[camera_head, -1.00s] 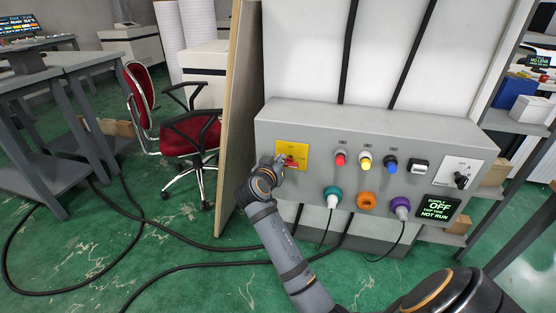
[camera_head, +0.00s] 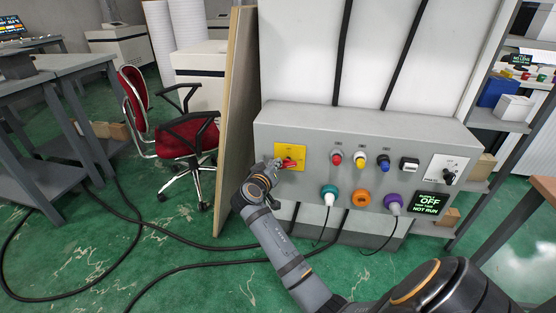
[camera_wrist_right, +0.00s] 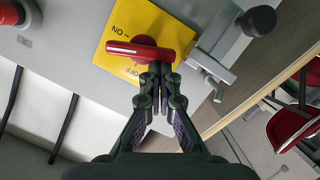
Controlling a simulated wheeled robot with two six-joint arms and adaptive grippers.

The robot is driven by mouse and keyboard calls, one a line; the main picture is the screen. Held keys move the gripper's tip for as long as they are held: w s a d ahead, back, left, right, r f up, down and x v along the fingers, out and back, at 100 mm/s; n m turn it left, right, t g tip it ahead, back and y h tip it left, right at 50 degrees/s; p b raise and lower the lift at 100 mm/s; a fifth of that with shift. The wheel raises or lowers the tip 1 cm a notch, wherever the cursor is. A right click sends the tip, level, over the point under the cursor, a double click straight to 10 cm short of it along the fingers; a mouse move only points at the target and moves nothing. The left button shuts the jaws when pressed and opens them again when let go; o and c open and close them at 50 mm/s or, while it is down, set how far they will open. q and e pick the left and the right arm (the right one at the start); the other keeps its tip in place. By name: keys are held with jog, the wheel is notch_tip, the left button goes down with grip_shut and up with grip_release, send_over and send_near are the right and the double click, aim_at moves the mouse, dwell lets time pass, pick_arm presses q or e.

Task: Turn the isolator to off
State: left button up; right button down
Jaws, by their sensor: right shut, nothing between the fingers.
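The isolator has a red handle (camera_wrist_right: 140,49) on a yellow plate (camera_head: 290,150) at the left end of the grey control box. In the right wrist view the plate (camera_wrist_right: 117,72) carries ON and OFF lettering, which appears upside down and is partly covered. The handle lies nearly crosswise there. My right gripper (camera_wrist_right: 158,72) is shut and empty, its fingertips at the handle's lower edge; I cannot tell whether they touch. In the head view the right gripper (camera_head: 278,165) hides part of the plate's lower left. My left gripper is not in view.
The box has red (camera_head: 336,158), yellow and blue buttons, coloured sockets with hanging cables, and a rotary switch (camera_head: 449,177). A display (camera_head: 430,203) reads SUPPLY OFF and NOT RUN. A board (camera_head: 235,120) stands left of the box. A metal latch (camera_wrist_right: 211,65) sits beside the plate.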

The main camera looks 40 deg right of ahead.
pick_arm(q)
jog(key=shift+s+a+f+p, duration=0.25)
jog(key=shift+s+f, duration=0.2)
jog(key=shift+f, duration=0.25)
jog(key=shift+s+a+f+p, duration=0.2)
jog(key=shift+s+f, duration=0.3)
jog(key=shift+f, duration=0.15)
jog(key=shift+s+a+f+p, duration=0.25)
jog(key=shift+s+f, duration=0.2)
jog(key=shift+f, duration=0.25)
pick_arm(e)
jog(key=shift+w+f+n+g+h, duration=0.15)
jog(key=shift+f+n+h, duration=0.2)
jog(key=shift+n, duration=0.7)
jog(key=shift+s+f+n+g+h, duration=0.1)
jog(key=shift+f+n+g+h, duration=0.2)
jog(key=shift+n, duration=0.8)
jog(key=shift+w+f+n+g+h, duration=0.1)
jog(key=shift+f+n+h, duration=0.3)
jog(key=shift+n, duration=0.65)
jog(key=shift+r, duration=0.1)
jog(key=shift+r, duration=0.1)
